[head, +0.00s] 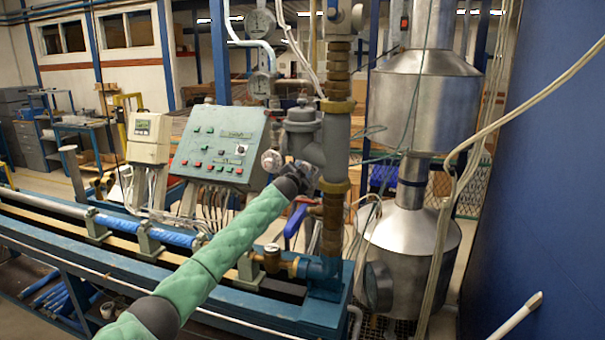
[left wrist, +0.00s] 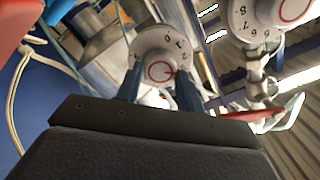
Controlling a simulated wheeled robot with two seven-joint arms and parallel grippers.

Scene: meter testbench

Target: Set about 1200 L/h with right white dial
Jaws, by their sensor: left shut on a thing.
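A round white dial (left wrist: 158,48) with black numerals and a red ring sits between the two blue fingers of my left gripper (left wrist: 160,88) in the left wrist view. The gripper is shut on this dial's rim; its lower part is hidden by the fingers. The exact setting is too small to read. A second white dial (left wrist: 270,14) with a red ring shows at the upper right of that view, apart from the gripper. In the head view, my left gripper (head: 297,172) is beside the grey pipework, next to a pale round dial (head: 271,160). My right gripper is not in view.
A vertical pipe with a grey valve body (head: 318,135) stands close to my left gripper. A green control panel (head: 218,147) and a cream meter box (head: 149,137) stand to its left. Metal tanks (head: 422,100) and hanging cables are to the right, before a blue wall (head: 555,190).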

